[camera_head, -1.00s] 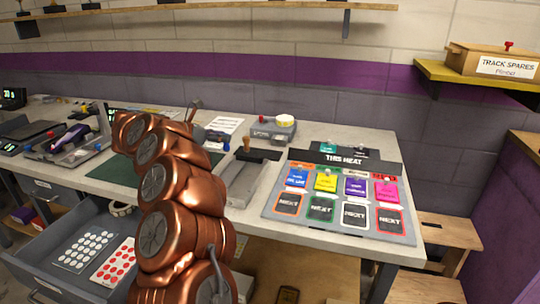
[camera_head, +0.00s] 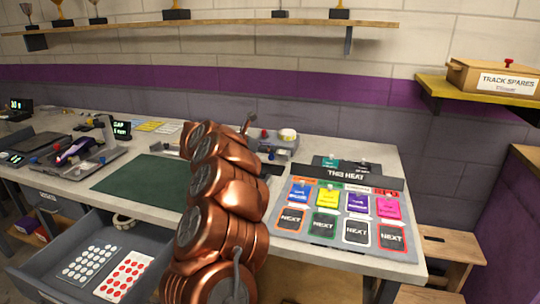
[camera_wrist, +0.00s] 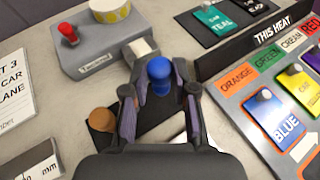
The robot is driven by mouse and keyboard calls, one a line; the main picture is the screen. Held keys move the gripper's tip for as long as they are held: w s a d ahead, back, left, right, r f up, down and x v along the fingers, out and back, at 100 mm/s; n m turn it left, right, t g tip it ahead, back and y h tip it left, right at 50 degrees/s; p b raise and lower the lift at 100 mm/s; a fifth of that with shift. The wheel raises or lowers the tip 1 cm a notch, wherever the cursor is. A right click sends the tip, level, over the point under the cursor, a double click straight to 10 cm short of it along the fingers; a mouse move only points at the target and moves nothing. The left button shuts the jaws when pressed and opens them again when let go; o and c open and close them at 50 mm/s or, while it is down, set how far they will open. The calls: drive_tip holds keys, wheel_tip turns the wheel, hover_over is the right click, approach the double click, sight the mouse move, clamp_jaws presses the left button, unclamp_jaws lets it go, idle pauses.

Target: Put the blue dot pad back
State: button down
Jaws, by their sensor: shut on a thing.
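My gripper (camera_wrist: 160,98) is shut on a blue knob-like thing (camera_wrist: 159,72), which shows between its fingers in the wrist view. Its lower part is hidden, so I cannot tell whether it is part of a dot pad. A dark flat piece lies below it. In the head view my copper arm hides the gripper. The open grey drawer (camera_head: 140,243) at the lower left holds a sheet with white dots (camera_head: 90,263) and a sheet with red dots (camera_head: 124,275). I see no sheet with blue dots.
A grey device (camera_wrist: 95,55) with a red knob and a yellow-white roll stands close by. A wooden knob (camera_wrist: 102,120) is beside the left finger. The THIS HEAT board (camera_head: 335,232) with coloured cards is at the right. The green mat (camera_head: 140,181) is clear.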

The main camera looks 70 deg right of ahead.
sight(270, 156)
drive_tip(key=shift+s+d+f, duration=0.1)
drive_tip(key=shift+s+d, duration=0.4)
drive_tip(key=shift+w+a+f, duration=0.1)
drive_tip(key=shift+w+f, duration=0.05)
drive_tip(key=shift+f, duration=1.55)
drive_tip(key=shift+f, duration=0.2)
drive_tip(key=c, duration=0.9)
unclamp_jaws()
drive_tip(key=shift+r, duration=0.15)
drive_tip(key=shift+r+p, duration=0.15)
drive_tip(key=shift+p, duration=0.25)
drive_tip(key=shift+w+a, duration=0.2)
drive_tip(key=shift+a, duration=0.1)
drive_tip(key=b+v, duration=0.2)
drive_tip(key=v, duration=0.9)
drive_tip(key=shift+a, duration=0.1)
